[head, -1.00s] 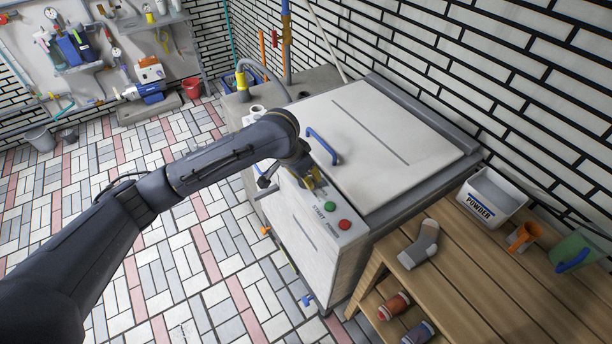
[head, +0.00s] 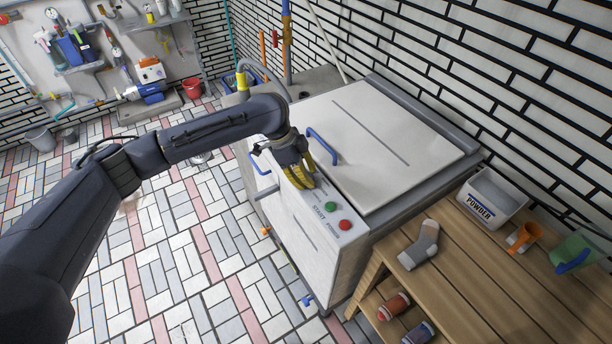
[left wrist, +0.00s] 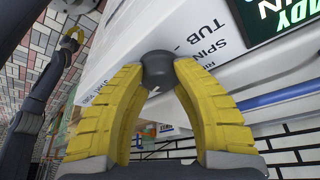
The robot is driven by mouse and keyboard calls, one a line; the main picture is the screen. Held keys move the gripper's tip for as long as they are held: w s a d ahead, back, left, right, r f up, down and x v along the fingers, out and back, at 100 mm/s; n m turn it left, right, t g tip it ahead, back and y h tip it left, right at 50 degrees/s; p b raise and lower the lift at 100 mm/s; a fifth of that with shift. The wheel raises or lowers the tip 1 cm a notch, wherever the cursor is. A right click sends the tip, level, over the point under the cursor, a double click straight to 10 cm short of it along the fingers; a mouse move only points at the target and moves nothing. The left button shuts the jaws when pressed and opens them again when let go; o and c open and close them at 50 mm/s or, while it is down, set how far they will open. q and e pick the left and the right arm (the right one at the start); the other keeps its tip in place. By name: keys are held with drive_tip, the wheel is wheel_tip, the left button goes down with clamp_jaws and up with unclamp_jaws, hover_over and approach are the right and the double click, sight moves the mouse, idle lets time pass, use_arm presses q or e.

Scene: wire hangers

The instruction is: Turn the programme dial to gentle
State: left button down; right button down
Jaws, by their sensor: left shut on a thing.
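The washing machine (head: 275,208) stands in the middle of the head view, with its control panel along the front top edge. My left gripper (head: 304,182) is at this panel, beyond the green button. In the left wrist view its yellow fingers (left wrist: 160,82) are shut on a dark grey round dial (left wrist: 160,68), one finger on each side. Printed words "SPIN" and "TUB" lie beside the dial; I cannot read "gentle" or see where the dial points. In the head view the gripper hides the dial. My right gripper (left wrist: 72,36) shows small at the upper left of the left wrist view.
A green button (head: 330,207) and a red button (head: 345,225) sit on the panel near the gripper. A blue handle (head: 322,146) rises from the lid. A wooden bench (head: 470,265) at right holds a sock (head: 421,245) and a powder box (head: 492,196).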

use_arm(q)
drive_tip(key=m+g, duration=0.1)
drive_tip(key=m, duration=0.1)
drive_tip(key=m+g, duration=0.1)
drive_tip(key=m, duration=0.2)
drive_tip(key=shift+d+y, duration=0.1)
drive_tip(key=shift+y, duration=0.2)
drive_tip(key=shift+m, duration=0.3)
drive_tip(key=c, duration=0.9)
unclamp_jaws()
drive_tip(key=v, duration=1.2)
drive_tip(key=shift+w+d, duration=0.1)
